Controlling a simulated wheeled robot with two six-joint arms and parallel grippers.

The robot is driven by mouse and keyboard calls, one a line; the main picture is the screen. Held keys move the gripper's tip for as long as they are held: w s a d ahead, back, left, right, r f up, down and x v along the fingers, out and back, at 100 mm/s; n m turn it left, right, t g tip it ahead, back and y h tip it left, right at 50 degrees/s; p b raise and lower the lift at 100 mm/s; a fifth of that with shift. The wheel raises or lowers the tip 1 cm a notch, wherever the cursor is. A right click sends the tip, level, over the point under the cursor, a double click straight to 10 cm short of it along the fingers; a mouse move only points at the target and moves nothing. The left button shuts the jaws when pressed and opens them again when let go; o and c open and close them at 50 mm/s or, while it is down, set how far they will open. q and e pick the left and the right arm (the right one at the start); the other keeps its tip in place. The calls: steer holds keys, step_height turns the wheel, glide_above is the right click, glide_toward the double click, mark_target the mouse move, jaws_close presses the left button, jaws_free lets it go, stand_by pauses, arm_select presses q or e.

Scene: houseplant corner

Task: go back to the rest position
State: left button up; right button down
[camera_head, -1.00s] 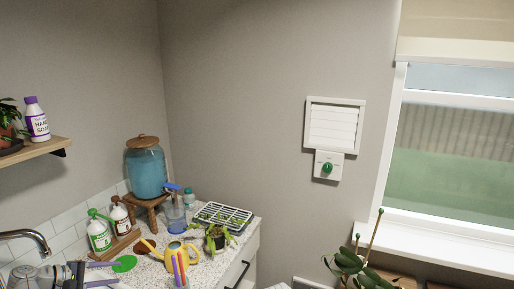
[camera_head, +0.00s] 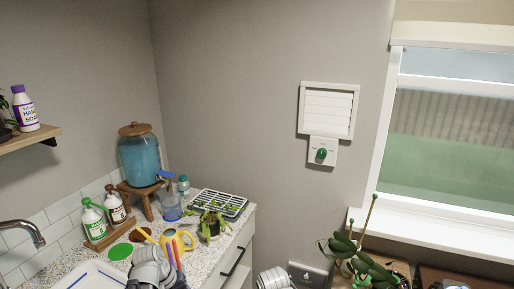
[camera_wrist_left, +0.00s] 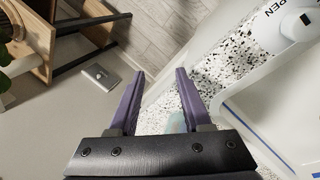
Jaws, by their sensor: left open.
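My left gripper (camera_wrist_left: 160,82) shows in the left wrist view with its two purple fingers spread apart and nothing between them. It hangs by the edge of the speckled counter (camera_wrist_left: 228,60), apart from the things around it. More grey parts of mine show at the bottom middle of the head view. My right gripper is not in view.
A yellow watering can (camera_head: 178,245), a potted plant (camera_head: 210,226) and a black-and-white rack (camera_head: 219,204) stand on the counter. A blue dispenser (camera_head: 139,158) is behind. A white tray (camera_head: 88,276) lies at front left. A leafy plant (camera_head: 357,262) stands below the window.

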arm_select(q)
steer(key=s+d+m+y, duration=0.2)
steer(key=s+d+m, duration=0.2)
steer(key=d, duration=0.3)
steer(key=s+d+m+g+y, duration=0.1)
steer(key=s+d+m, duration=0.3)
steer(key=d, duration=0.4)
steer(key=shift+s+d+f+g+y, duration=0.15)
steer(key=shift+s+f+g+y, duration=0.2)
steer(key=shift+s+y, duration=0.45)
steer(key=shift+s, duration=0.1)
